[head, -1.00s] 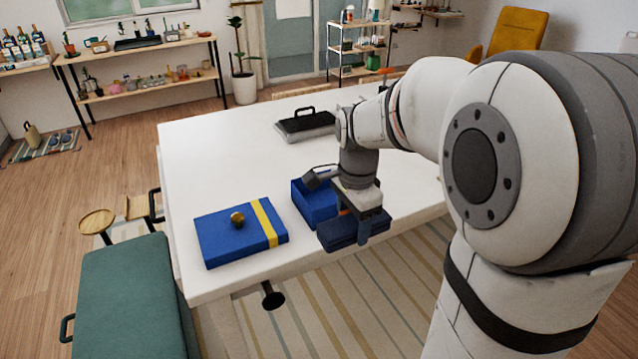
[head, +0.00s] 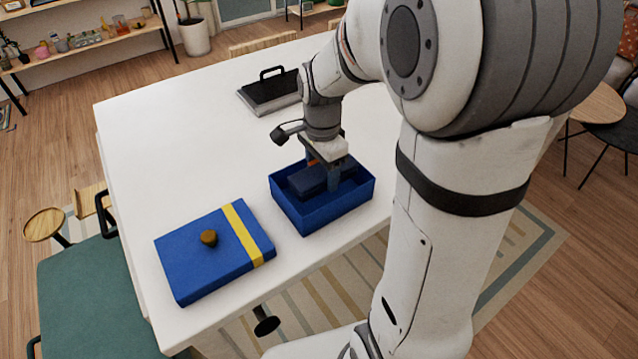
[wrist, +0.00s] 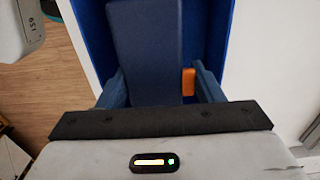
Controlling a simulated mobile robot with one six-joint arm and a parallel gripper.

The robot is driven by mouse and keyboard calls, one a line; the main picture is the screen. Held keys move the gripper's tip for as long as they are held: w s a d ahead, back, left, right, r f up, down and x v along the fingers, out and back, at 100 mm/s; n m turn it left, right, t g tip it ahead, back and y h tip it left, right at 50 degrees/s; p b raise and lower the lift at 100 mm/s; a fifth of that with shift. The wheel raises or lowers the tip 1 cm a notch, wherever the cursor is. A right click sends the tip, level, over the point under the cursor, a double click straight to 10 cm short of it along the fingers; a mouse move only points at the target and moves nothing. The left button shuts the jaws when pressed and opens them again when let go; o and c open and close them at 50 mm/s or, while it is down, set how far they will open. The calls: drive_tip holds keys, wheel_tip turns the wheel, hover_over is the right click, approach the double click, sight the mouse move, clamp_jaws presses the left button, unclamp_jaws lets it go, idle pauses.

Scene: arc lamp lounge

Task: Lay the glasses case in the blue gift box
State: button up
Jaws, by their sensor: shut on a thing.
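The open blue gift box (head: 304,219) stands on the white table near its front edge. My gripper (head: 323,178) is over the box and shut on the dark navy glasses case (head: 308,183). The case is within the box's outline, its lower part inside the walls; I cannot tell whether it touches the floor. In the wrist view the case (wrist: 145,50) lies between the two blue fingers, with the box wall (wrist: 217,35) beside it. An orange piece (wrist: 188,82) shows next to the case by the right finger. The far inside of the box is partly hidden.
The box's blue lid (head: 205,258) with a yellow band and a brown knob lies on the white table (head: 170,140) left of the box. A black-handled grey and black item (head: 270,92) lies farther back. A green bench (head: 80,290) stands at the left.

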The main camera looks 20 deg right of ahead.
sight(322, 197)
drive_tip(key=shift+s+f, duration=0.15)
drive_tip(key=shift+f, duration=2.35)
drive_tip(key=shift+f, duration=0.15)
drive_tip(key=o, duration=1)
